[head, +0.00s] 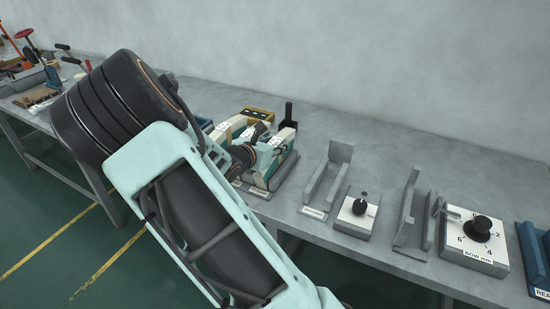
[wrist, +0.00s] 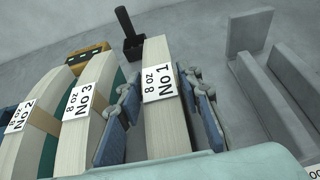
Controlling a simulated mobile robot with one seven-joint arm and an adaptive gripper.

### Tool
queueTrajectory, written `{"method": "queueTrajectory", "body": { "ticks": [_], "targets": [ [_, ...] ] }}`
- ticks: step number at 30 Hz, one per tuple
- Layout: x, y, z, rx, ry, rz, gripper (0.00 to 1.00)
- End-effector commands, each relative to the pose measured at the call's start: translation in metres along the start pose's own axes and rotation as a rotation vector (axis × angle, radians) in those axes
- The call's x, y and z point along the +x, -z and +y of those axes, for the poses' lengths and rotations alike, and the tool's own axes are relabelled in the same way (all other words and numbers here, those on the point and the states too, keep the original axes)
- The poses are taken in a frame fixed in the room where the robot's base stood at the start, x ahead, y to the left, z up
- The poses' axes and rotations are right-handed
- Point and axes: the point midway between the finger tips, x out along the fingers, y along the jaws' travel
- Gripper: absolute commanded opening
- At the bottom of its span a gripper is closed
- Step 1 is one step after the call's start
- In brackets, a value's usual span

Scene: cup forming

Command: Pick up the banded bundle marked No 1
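The bundle marked "8 oz No 1" (wrist: 164,120) is a pale, upright stack of sheets with a white label, in the middle of the wrist view. In the head view the bundle (head: 287,138) is partly hidden by my gripper (head: 262,146). My gripper (wrist: 165,112) has its two blue-padded fingers on either side of this bundle, with narrow gaps showing beside it. It looks open. How deep the fingertips reach is hard to tell. Bundles No 3 (wrist: 78,110) and No 2 (wrist: 22,118) stand to the left, No 3 close beside my left finger.
A black upright post (wrist: 126,30) stands behind the bundles. A grey angled fixture (head: 329,180) and a white dial box (head: 357,215) are to the right on the grey bench (head: 385,145). Another dial box (head: 474,242) marked "BOW mm" is farther right.

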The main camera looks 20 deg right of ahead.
Motion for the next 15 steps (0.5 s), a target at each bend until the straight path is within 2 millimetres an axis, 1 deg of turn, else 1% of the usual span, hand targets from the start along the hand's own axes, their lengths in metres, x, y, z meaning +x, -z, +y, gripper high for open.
{"method": "queueTrajectory", "body": {
  "ticks": [1,8,15],
  "targets": [
    [-0.0001,0.0000,0.0000,0.000,0.000,0.000,0.25],
    [-0.0002,0.0001,0.0000,0.000,0.000,0.000,0.00],
    [-0.0003,0.0001,0.0000,0.000,0.000,0.000,0.00]
  ]
}}
